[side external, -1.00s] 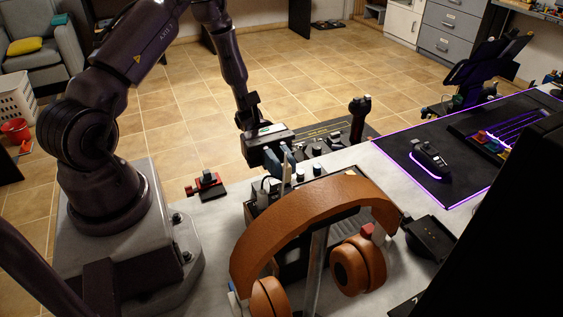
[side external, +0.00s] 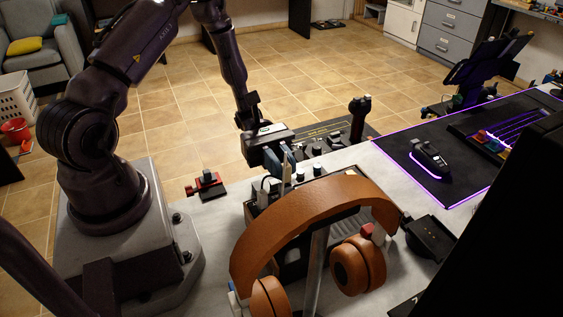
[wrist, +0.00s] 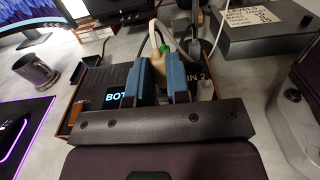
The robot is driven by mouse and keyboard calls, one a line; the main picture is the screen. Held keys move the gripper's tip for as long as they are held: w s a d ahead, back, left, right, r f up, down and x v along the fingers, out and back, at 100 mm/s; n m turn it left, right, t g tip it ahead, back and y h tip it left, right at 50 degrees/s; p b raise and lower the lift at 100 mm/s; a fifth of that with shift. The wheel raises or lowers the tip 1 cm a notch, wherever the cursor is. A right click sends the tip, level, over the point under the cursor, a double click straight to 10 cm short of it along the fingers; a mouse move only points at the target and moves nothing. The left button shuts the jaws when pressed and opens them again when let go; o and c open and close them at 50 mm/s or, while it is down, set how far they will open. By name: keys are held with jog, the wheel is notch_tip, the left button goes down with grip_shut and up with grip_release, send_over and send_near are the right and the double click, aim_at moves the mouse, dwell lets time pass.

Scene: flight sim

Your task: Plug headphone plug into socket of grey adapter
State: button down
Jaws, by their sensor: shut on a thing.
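My gripper (wrist: 160,80) has two blue fingers shut on a small pale piece with a green part (wrist: 159,62), which looks to be the headphone plug. A pale cable rises behind it. In the side view my gripper (side external: 279,158) is above the back of a dark box with knobs, by a pale upright piece (side external: 287,172). In the wrist view the fingers hang over this dark box (wrist: 95,88), which has lit lettering. The plug's tip and the grey adapter's socket are not clearly visible; the fingers block them. I cannot tell whether they touch.
Brown headphones (side external: 312,212) hang on a stand in front of the box. A grey box with a paper label (wrist: 262,38) is at the back right of the wrist view, and a dark mug (wrist: 36,75) is at left. A throttle panel with a stick (side external: 358,112) stands behind.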

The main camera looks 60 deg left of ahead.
jog(key=shift+f, duration=0.6)
dwell(0.4)
jog(key=c, duration=1)
grip_release()
